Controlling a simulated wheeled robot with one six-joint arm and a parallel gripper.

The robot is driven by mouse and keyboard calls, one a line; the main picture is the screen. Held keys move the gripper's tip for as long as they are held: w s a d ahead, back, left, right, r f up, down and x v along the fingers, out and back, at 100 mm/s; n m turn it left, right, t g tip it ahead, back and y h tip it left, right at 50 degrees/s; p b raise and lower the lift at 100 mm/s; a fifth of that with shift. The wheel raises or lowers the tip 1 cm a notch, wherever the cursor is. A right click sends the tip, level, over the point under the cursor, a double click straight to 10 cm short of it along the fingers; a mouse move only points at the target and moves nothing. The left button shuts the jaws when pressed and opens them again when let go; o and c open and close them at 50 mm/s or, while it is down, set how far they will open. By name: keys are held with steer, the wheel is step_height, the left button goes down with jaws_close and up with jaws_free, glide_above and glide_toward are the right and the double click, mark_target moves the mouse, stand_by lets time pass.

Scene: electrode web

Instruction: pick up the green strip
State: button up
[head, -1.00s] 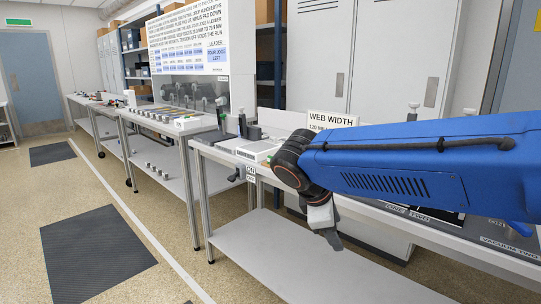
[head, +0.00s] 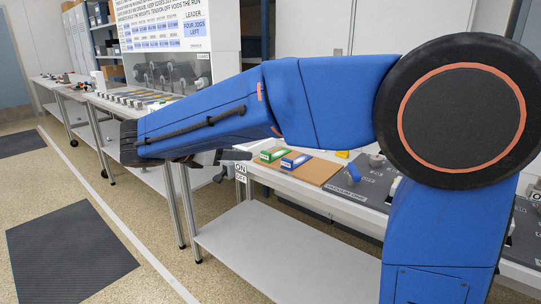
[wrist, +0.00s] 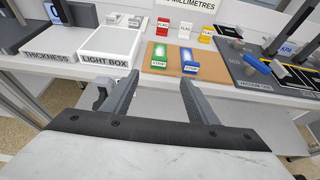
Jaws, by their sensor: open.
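The green strip (wrist: 158,57) is a small green block with a pale top and a label on its front. It lies on a tan board (wrist: 173,75) beside the similar blue strip (wrist: 189,60). In the head view the green strip (head: 271,155) also shows, left of the blue strip (head: 295,159). My gripper (wrist: 157,75) is open and empty in the wrist view. Its two fingers point towards the board, and the green strip appears beyond and between the tips, apart from them. In the head view my arm mostly hides the gripper.
A white light box (wrist: 108,44) stands left of the board. A dark vacuum plate with a blue handle (wrist: 256,63) is to the right. The bench front edge lies below the fingers.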

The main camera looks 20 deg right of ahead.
glide_toward(264, 154)
steer(key=x, duration=0.5)
steer(key=shift+s+d+f, duration=0.1)
steer(key=shift+d+f, duration=0.05)
steer(key=shift+d, duration=0.05)
steer(key=shift+x, duration=2.65)
steer(key=c, duration=1.1)
